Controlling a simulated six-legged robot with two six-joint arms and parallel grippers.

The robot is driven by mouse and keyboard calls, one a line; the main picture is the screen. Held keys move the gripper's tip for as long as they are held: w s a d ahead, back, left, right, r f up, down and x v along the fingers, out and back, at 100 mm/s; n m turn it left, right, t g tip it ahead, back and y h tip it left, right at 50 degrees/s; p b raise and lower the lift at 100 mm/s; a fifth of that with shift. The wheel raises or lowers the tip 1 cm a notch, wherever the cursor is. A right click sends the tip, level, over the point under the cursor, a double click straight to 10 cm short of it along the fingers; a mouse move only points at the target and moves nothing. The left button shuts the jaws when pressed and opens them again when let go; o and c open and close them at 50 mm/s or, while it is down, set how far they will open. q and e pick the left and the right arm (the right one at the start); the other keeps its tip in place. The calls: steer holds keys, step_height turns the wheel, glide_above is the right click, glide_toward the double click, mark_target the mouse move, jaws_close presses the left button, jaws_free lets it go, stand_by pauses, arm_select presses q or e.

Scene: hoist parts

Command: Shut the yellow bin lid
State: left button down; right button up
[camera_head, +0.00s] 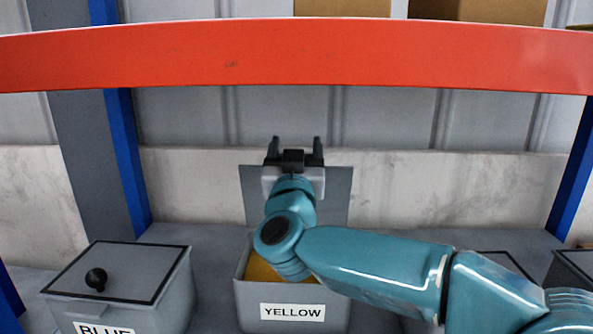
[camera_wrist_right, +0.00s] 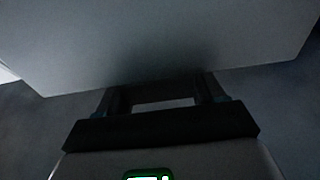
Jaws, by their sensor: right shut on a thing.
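The yellow bin (camera_head: 291,311) is a grey box labelled YELLOW, with a yellow inside showing at its left. Its grey lid (camera_head: 336,185) stands open and roughly upright at the back of the bin. My right gripper (camera_head: 296,146) is at the lid's top edge, fingers pointing up and apart around what it holds. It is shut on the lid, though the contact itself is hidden. In the right wrist view the lid (camera_wrist_right: 160,45) fills the top and hides the fingertips. My left gripper is not in view.
A blue-labelled bin (camera_head: 120,293) with a closed lid and black knob stands at left. More grey bins (camera_head: 505,264) stand at right, partly behind my right arm. An orange shelf beam (camera_head: 300,55) crosses above, with blue posts (camera_head: 128,160) at the sides.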

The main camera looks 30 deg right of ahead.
steer(key=shift+s+a+f+t+h+b, duration=0.2)
steer(key=shift+s+a+t+h+b, duration=0.2)
steer(key=shift+s+b, duration=0.65)
steer(key=shift+s+a+f+t+h+b, duration=0.3)
steer(key=shift+s+a+t+b, duration=0.25)
steer(key=shift+b, duration=0.95)
steer(key=shift+s+a+f+t+h+b, duration=0.15)
steer(key=shift+s+a+t+h+b, duration=0.45)
steer(key=shift+b, duration=0.7)
steer(key=shift+s+d, duration=0.1)
steer(key=shift+d, duration=0.1)
steer(key=o, duration=1.4)
steer(key=shift+o, duration=0.2)
steer(key=shift+y, duration=0.4)
steer(key=s+a+f, duration=0.1)
steer(key=s+a, duration=0.6)
steer(key=s, duration=0.5)
steer(key=shift+s+a+f, duration=0.2)
steer(key=shift+a+f, duration=0.1)
steer(key=shift+f, duration=0.05)
